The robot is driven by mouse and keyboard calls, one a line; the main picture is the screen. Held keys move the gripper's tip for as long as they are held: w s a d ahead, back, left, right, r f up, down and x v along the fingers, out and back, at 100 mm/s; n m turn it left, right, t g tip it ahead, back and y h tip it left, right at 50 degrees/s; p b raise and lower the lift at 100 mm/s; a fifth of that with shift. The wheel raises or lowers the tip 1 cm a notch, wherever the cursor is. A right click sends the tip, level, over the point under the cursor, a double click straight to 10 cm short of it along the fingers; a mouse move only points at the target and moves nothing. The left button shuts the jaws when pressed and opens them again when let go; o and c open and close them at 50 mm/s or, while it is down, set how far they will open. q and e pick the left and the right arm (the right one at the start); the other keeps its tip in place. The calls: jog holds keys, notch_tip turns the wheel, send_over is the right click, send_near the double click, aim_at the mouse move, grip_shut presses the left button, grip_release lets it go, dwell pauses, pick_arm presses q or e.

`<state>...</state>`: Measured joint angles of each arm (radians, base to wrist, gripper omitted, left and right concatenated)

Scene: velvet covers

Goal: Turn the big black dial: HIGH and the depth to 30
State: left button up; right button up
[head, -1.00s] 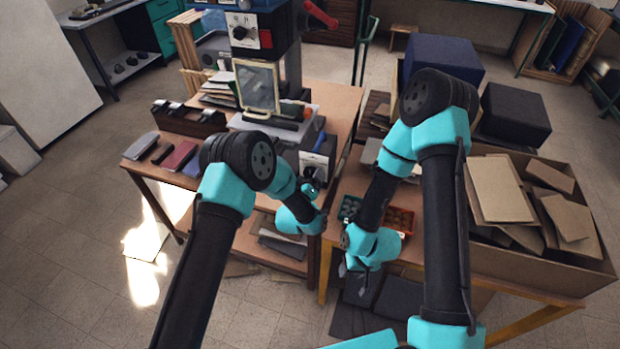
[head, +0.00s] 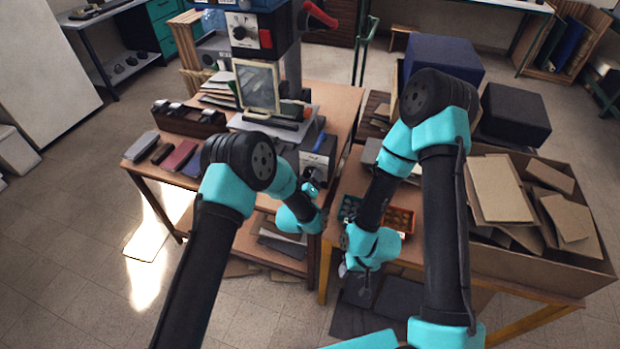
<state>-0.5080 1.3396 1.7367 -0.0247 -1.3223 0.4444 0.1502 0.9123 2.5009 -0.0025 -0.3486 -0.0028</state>
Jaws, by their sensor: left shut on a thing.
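The drill-like machine head (head: 262,36) stands at the back of the left table. Its white front panel carries a small black knob (head: 239,31) and a red switch. Lower down, a box with a white face (head: 315,160) sits at the table's right front edge. My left gripper (head: 312,187) is at the lower part of this face, shut on what appears to be the black dial there; gripper and wrist hide most of it. The dial's marks are too small to read. My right gripper (head: 355,281) hangs empty in front of the right table, fingers apart.
A clear framed guard (head: 257,87) stands before the machine. A tray of small round pieces (head: 400,219) lies on the right table beside my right arm. A large carton of boards (head: 545,258) stands at the right. Floor at the left is free.

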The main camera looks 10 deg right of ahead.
pick_arm(q)
jog(key=shift+m, duration=0.6)
jog(key=o, duration=0.9)
jog(key=shift+o, duration=0.2)
jog(key=v, duration=1.7)
jog(key=shift+s, duration=0.2)
jog(key=shift+a, duration=0.1)
